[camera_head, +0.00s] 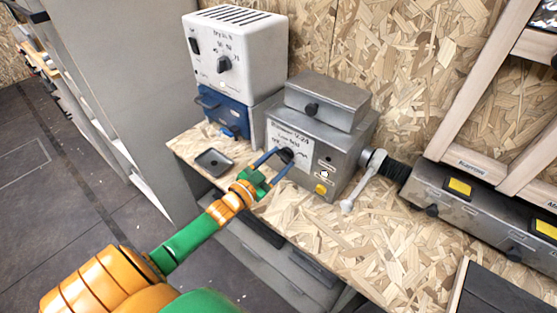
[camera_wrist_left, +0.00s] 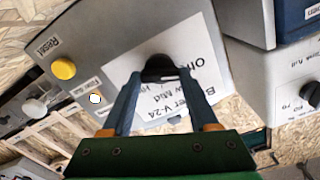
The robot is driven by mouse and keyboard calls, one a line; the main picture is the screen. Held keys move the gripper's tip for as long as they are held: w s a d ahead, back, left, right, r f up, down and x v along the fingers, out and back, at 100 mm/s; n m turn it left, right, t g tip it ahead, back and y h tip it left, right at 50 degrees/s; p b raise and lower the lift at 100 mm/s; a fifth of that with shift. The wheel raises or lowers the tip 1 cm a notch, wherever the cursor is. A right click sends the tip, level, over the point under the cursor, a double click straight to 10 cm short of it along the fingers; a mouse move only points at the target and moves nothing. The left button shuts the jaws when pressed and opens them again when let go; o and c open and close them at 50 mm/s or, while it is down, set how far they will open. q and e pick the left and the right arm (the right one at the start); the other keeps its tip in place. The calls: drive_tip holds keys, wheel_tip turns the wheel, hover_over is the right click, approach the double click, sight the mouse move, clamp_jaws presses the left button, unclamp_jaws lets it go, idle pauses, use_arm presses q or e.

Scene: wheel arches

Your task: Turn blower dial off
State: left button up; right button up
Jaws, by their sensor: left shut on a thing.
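The blower box (camera_head: 310,125) is a grey metal unit on the wooden bench, with a white label on its front reading in part "Blower V-24". Its dark round dial (camera_head: 286,156) sits on that label. My left gripper (camera_head: 281,158) is shut on the dial, its blue fingers on either side of it. In the left wrist view the dial (camera_wrist_left: 158,68) shows between the fingertips of the left gripper (camera_wrist_left: 160,78), partly covered by them. Where the dial points is hidden. A yellow button (camera_wrist_left: 63,69) marked "Reset" is on the same panel. My right gripper is not in view.
A white unit (camera_head: 240,55) with a black knob stands on a blue box (camera_head: 222,112) to the left. A small dark tray (camera_head: 213,162) lies on the bench. A grey lever (camera_head: 362,182) and black hose (camera_head: 392,170) are right of the blower box.

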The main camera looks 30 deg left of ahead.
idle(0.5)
use_arm(q)
drive_tip(key=o, duration=1.2)
drive_tip(key=shift+c, duration=0.2)
drive_tip(key=shift+o, duration=1.1)
drive_tip(key=shift+w+f, duration=0.1)
drive_tip(key=s, duration=0.7)
drive_tip(key=shift+a, duration=0.3)
drive_tip(key=shift+s, duration=0.1)
